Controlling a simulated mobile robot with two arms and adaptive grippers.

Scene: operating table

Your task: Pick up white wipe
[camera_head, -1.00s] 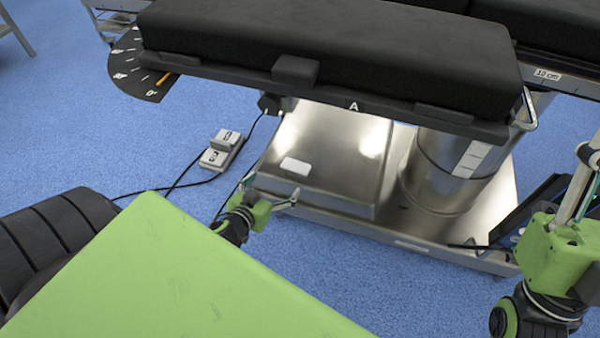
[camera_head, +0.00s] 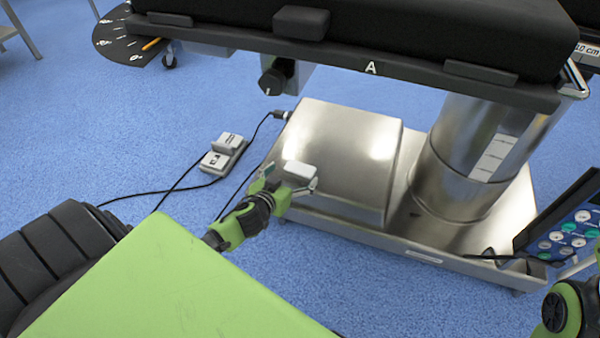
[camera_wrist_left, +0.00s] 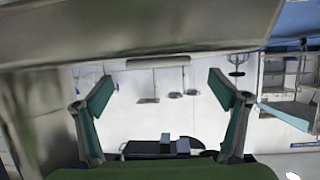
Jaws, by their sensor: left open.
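The white wipe (camera_head: 299,170) is a small pale block low on the left part of the metal base under the operating table. My left gripper (camera_head: 290,180) is right at its near side, with its two fingers spread and one toward each end of the wipe. The head view does not show whether they touch it. In the left wrist view the open fingers (camera_wrist_left: 161,92) have a wide gap between them. I cannot make out the wipe for sure there. My right gripper is not in view; only a part of my right arm shows at the lower right edge.
The metal base (camera_head: 345,140) and its column (camera_head: 465,150) stand under the black table (camera_head: 420,35). A foot pedal (camera_head: 222,155) with cables lies on the blue floor at left. A control panel (camera_head: 570,230) is at the right. The table overhangs the base.

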